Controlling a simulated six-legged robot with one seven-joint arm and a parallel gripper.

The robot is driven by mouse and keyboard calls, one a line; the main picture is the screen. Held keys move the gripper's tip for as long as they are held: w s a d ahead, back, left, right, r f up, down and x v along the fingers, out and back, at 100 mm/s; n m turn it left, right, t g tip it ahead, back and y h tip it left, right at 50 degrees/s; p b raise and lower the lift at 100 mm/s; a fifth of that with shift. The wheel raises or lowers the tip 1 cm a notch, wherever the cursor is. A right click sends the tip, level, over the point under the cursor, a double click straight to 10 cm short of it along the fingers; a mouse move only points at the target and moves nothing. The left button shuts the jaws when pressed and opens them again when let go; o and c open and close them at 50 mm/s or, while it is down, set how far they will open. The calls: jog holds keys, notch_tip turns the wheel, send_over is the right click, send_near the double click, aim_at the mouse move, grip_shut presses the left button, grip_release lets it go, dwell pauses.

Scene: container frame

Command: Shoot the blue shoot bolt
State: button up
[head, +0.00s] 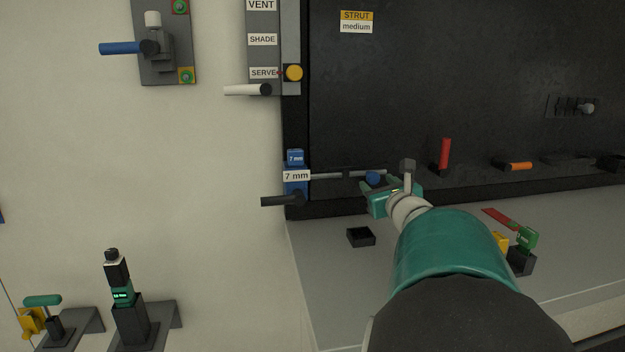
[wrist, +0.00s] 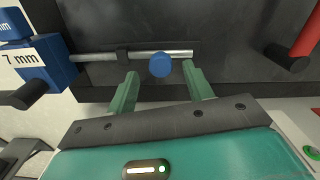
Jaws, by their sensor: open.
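The blue shoot bolt has a round blue knob (head: 373,178) at the right part of a horizontal metal rod (head: 335,175). The rod runs from a blue block labelled 7 mm (head: 296,180) along the dark panel. In the wrist view the blue knob (wrist: 160,65) shows between and just beyond my fingertips, and the rod (wrist: 155,54) passes behind it. My gripper (head: 382,186) has teal fingers and is open. In the wrist view my gripper (wrist: 160,84) has one finger on each side of the knob, with a gap to both; whether the tips reach its depth is unclear.
A black lever (head: 282,200) sticks out left below the block. A red upright handle (head: 444,153) and an orange handle (head: 518,166) stand to the right. A small black open box (head: 360,237) sits on the grey shelf (head: 330,280) below.

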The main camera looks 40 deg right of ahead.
aim_at(352, 175)
jog(key=shift+x, duration=1.3)
jog(key=shift+d, duration=0.1)
grip_shut()
jog(key=shift+w+a, duration=0.35)
jog(key=shift+a, duration=0.25)
jog(key=shift+w+a, duration=0.35)
jog(key=shift+a, duration=0.3)
jog(key=shift+w+a, duration=0.35)
jog(key=shift+a, duration=0.25)
